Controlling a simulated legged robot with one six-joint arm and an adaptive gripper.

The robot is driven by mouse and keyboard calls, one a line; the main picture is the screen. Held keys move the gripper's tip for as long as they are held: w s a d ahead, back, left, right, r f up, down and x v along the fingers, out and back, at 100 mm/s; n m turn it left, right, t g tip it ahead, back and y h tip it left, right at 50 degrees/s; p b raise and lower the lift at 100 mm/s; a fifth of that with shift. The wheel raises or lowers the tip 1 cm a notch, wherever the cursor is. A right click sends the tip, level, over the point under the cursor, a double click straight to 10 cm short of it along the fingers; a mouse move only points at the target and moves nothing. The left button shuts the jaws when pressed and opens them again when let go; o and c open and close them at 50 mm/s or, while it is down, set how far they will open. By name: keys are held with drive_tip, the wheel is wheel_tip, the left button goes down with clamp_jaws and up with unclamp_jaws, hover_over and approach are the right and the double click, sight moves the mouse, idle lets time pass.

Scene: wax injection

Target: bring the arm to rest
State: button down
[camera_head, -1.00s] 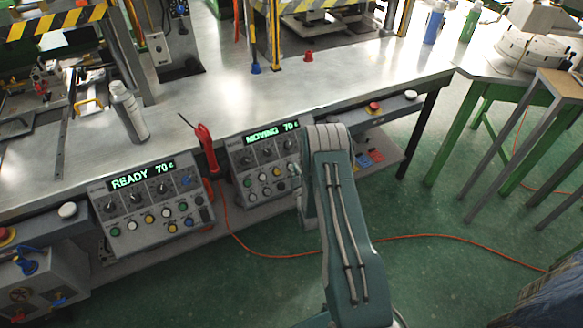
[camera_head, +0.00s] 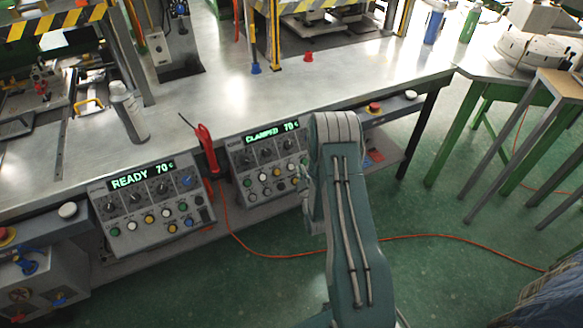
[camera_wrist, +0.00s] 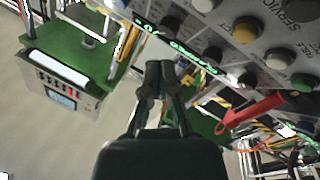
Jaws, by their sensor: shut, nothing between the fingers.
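My arm (camera_head: 348,220) stands folded in front of the workbench in the head view, its rounded elbow close to the right control panel (camera_head: 262,165). My gripper (camera_wrist: 160,72) shows in the wrist view with its dark fingers together and nothing between them. In that view its tips are close to a panel's buttons (camera_wrist: 245,30); I cannot tell whether they touch. In the head view the arm hides most of the gripper. The right panel's display reads CLAMPED 70. The left control panel (camera_head: 152,207) reads READY 70.
A red-handled tool (camera_head: 206,147) is between the panels. An orange cable (camera_head: 450,237) crosses the open green floor. Green-legged tables (camera_head: 465,120) are at the right.

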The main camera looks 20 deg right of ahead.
idle(0.5)
drive_tip(key=w+a+r+g+y, duration=0.1)
drive_tip(key=w+r, duration=0.1)
drive_tip(key=r, duration=0.4)
drive_tip(key=w+a+r+g, duration=0.2)
drive_tip(key=r, duration=0.4)
drive_tip(key=s+a+r+m+g, duration=0.1)
drive_tip(key=s+a+r+g, duration=0.15)
drive_tip(key=r, duration=0.35)
drive_tip(key=s+a+r+m+g, duration=0.1)
drive_tip(key=s+a+r, duration=0.25)
drive_tip(key=r, duration=0.25)
drive_tip(key=s+a+r+g+y, duration=0.1)
drive_tip(key=s+a+r+g, duration=0.1)
drive_tip(key=s, duration=0.8)
drive_tip(key=s+a+r+m+g, duration=0.1)
drive_tip(key=s+a+r+g, duration=0.1)
drive_tip(key=s, duration=0.8)
drive_tip(key=s+a+r+m+g+y, duration=0.1)
drive_tip(key=s+a+r, duration=0.3)
drive_tip(key=s, duration=0.6)
drive_tip(key=shift+r+g+y, duration=0.3)
drive_tip(key=shift+r+g, duration=0.2)
drive_tip(key=shift+g, duration=0.15)
